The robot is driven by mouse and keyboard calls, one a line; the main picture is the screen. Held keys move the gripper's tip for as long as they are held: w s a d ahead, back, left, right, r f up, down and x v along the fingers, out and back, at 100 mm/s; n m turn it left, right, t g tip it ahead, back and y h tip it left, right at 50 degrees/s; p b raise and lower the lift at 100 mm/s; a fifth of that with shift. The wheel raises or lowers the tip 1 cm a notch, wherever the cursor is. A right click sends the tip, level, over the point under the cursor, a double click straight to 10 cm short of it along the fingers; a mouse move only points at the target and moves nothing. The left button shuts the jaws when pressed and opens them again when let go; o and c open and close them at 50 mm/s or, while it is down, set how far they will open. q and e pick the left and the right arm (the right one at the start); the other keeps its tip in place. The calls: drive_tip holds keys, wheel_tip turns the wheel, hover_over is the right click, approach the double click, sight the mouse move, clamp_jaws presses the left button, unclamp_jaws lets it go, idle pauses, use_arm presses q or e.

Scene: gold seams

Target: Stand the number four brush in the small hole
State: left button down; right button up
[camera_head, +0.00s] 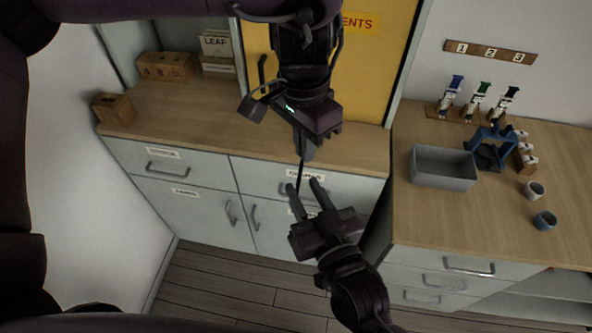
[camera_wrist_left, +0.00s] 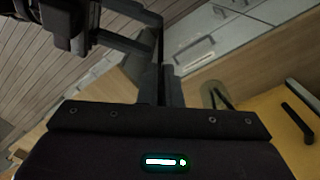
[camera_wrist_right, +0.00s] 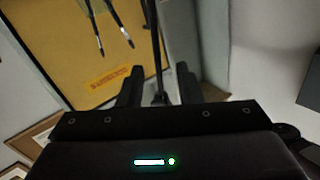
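A thin dark brush (camera_head: 300,178) hangs roughly upright from my left gripper (camera_head: 306,152), which is shut on its upper part; its number cannot be read. The brush also shows in the left wrist view (camera_wrist_left: 160,46) and the right wrist view (camera_wrist_right: 156,45). My right gripper (camera_head: 305,190) is open below the left one, its fingers on either side of the brush's lower part without closing on it. A wooden block labelled 4, 8, 2 (camera_head: 165,67) stands at the back left of the counter. No hole can be made out in it.
A smaller wooden block (camera_head: 113,108) stands at the counter's left end.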

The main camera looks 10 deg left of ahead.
sight(299, 180)
drive_tip(key=x, duration=0.6)
drive_tip(key=shift+w+a, duration=0.1)
clamp_jaws()
use_arm(q)
drive_tip(key=c, duration=1.5)
unclamp_jaws()
drive_tip(key=shift+c, duration=0.2)
